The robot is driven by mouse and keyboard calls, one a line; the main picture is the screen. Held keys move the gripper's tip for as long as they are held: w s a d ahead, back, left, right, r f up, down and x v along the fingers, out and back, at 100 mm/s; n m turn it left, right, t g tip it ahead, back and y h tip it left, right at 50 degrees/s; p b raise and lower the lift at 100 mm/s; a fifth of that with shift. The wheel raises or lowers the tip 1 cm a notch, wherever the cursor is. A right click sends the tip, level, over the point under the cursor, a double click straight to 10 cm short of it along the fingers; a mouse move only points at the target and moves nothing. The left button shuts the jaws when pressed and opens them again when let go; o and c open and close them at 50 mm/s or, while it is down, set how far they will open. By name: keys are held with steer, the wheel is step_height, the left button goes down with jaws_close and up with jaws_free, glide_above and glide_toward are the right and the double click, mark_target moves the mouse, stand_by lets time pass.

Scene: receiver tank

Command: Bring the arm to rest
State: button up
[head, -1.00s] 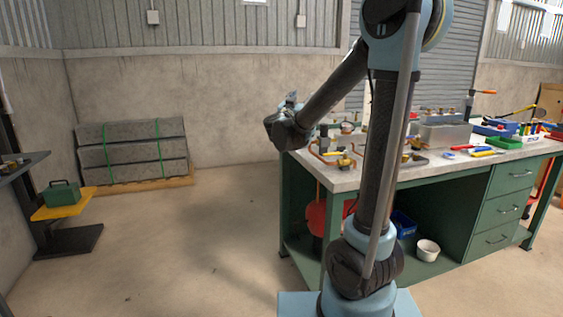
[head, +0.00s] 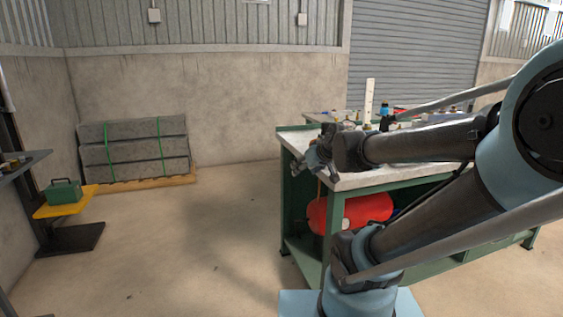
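My arm leans to the right in the head view, and its forearm reaches back left, nearly level, over the near left part of the workbench (head: 350,182). My gripper (head: 314,160) is at its end, by the bench's left corner, in front of or above the top; I cannot tell whether it touches. Its fingers are small and partly turned away, so their opening is unclear. I see nothing clearly held in it. The arm hides much of the bench top.
A red tank (head: 372,208) lies on the shelf under the bench. A white upright piece (head: 369,98) and small fittings stand on top. Floor left of the bench is clear. A green box (head: 63,192) sits on a yellow stand (head: 66,207); strapped slabs (head: 135,150) stand at the wall.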

steer(key=s+d+f+m+g+h, duration=0.1)
steer(key=s+d+f+g, duration=0.1)
steer(key=s, duration=0.4)
steer(key=s+d+f+m+g+h, duration=0.1)
steer(key=s+d+f+g, duration=0.2)
steer(key=s+d+f, duration=0.2)
steer(key=s+d+f+m+g+h, duration=0.1)
steer(key=s+d+f+g+h, duration=0.1)
steer(key=s+f, duration=0.3)
steer(key=s+d, duration=0.1)
steer(key=s, duration=0.2)
steer(key=shift+s+d+f+m, duration=0.3)
steer(key=shift+m, duration=0.1)
steer(key=shift+w+f+g, duration=0.2)
steer(key=shift+w+g, duration=0.1)
steer(key=shift+w, duration=0.2)
stand_by(0.4)
